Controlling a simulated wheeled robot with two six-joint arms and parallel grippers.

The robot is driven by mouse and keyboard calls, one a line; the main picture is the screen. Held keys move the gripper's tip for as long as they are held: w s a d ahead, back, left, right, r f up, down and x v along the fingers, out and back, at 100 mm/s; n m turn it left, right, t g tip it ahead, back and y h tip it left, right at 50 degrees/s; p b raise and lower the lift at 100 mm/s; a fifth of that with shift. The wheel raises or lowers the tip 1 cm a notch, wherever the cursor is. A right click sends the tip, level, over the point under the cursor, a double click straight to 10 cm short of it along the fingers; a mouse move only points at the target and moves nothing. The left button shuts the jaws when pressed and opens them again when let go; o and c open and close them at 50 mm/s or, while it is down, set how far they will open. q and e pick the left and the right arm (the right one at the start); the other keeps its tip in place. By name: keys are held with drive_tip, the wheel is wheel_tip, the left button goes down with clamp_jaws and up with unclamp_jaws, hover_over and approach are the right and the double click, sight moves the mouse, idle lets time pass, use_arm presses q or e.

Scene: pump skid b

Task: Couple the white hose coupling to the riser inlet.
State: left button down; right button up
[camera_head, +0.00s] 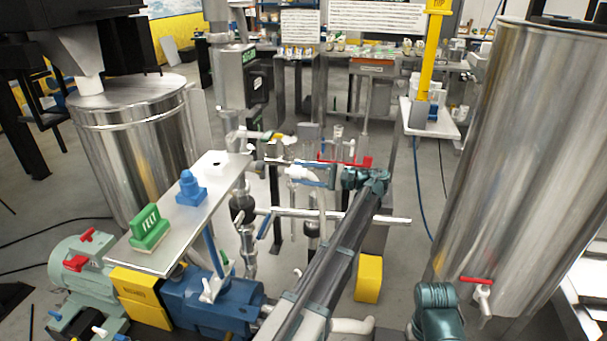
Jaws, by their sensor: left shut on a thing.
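The white hose coupling (299,173) is near the middle of the view, held level at the fingertips of my left gripper (312,174). The gripper is shut on it, reaching in from the right of it, with the arm running up from the bottom. A short metal stub (259,167), which looks like the riser inlet, lies just left of the coupling. Whether the two touch cannot be told at this size. Metal riser pipework (246,240) stands below. Only a teal link of my right arm shows at bottom right; its gripper is not in view.
A metal plate (170,235) at left carries a green block (150,229) and a blue plug (190,188). A blue pump (213,304) sits below it. Large steel tanks stand at left (140,150) and right (535,150).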

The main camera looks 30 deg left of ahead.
use_arm(q)
drive_tip(key=shift+x, duration=2.85)
drive_tip(key=shift+x, duration=1.6)
drive_tip(key=shift+c, duration=1.1)
unclamp_jaws()
drive_tip(key=v, duration=1.3)
drive_tip(key=shift+d, duration=0.4)
drive_tip(key=shift+w, duration=0.15)
